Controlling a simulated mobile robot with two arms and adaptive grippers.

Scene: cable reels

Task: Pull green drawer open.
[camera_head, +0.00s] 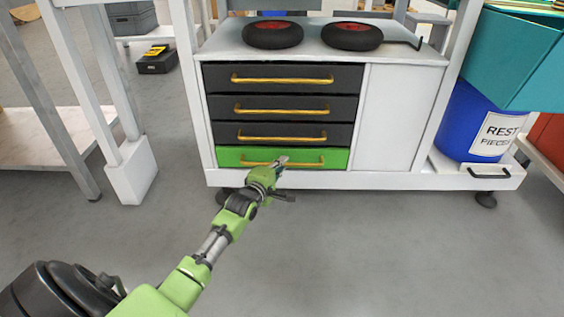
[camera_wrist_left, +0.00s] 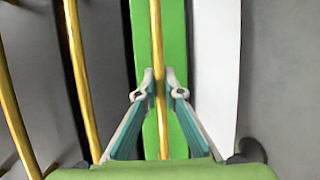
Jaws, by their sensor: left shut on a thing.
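The green drawer (camera_head: 333,156) is the lowest in a stack of drawers in a white cabinet. It looks flush with the dark drawers above it. Its yellow bar handle (camera_head: 308,164) runs across its front. My left gripper (camera_head: 283,161) is at the handle, near its middle. In the left wrist view the fingers of my left gripper (camera_wrist_left: 161,85) stand on either side of the yellow handle (camera_wrist_left: 155,40) and are shut on it. The green drawer front (camera_wrist_left: 143,50) shows behind the handle. My right gripper is not in view.
Dark drawers (camera_head: 345,105) with yellow handles sit above. Two black wheels with red hubs (camera_head: 272,34) lie on the cabinet top. A blue bin (camera_head: 465,110) stands at right, a metal-legged table (camera_head: 50,135) at left. The grey floor in front is clear.

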